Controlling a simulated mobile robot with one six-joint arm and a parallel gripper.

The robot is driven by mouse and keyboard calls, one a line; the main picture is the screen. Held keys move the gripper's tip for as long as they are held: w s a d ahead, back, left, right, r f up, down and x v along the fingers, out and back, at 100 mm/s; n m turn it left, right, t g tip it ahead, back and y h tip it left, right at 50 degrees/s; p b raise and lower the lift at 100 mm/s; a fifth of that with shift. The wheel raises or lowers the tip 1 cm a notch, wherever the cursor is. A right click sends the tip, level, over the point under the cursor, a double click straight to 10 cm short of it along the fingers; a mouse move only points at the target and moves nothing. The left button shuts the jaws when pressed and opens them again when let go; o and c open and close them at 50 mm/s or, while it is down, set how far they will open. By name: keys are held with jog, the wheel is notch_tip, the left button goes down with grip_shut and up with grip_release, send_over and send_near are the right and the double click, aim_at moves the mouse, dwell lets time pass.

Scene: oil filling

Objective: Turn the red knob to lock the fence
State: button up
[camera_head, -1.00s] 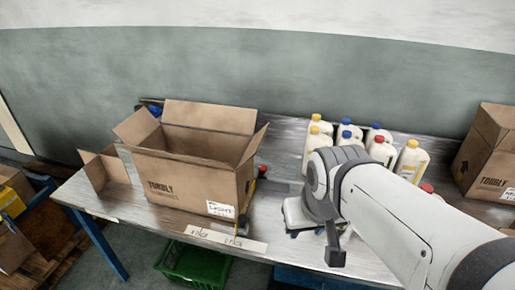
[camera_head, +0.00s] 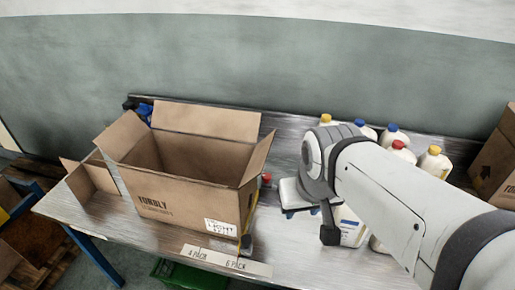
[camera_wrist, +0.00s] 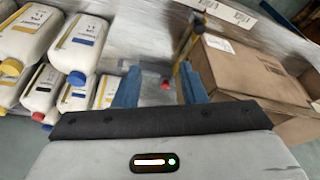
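The small red knob (camera_wrist: 165,85) shows in the wrist view between my fingers and beyond them. In the head view a small red part (camera_head: 267,179) shows at the right side of the open carton. My gripper (camera_wrist: 160,68) is open, with its two blue fingers spread and nothing held between them. In the head view my gripper (camera_head: 302,211) is over the table, right of the carton, partly covered by my wrist. A yellow and dark bar (camera_wrist: 187,48), perhaps part of the fence, runs beside the carton in the wrist view. The fence is mostly hidden by the carton.
The open carton (camera_head: 180,205) stands on the metal table (camera_head: 110,222). Several white bottles with coloured caps (camera_head: 433,162) stand right, partly behind my arm. Another carton (camera_head: 498,165) is at the far right. A paper label strip (camera_head: 225,260) lies along the front edge.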

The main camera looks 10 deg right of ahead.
jog(key=shift+o, duration=0.7)
jog(key=shift+w, duration=0.2)
jog(key=shift+o, duration=0.9)
jog(key=w+d+m+g+b, duration=0.1)
jog(key=w+d+m, duration=0.1)
jog(key=w, duration=1)
jog(key=shift+r+m+g, duration=0.3)
jog(key=shift+r+m, duration=0.05)
jog(key=shift+m, duration=0.05)
jog(key=w+d+f+m+g+b, duration=0.1)
jog(key=w+d+f+m+b, duration=0.2)
jog(key=w, duration=0.9)
jog(key=m+g+y+p, duration=0.2)
jog(key=m+g+y, duration=0.15)
jog(key=m, duration=0.25)
send_near(267, 175)
jog(key=shift+t+y, duration=0.25)
jog(key=p+x, duration=0.1)
jog(key=x, duration=0.7)
jog(key=shift+s+d+f, duration=0.1)
jog(key=shift+s+f, duration=0.15)
jog(key=shift+c, duration=0.3)
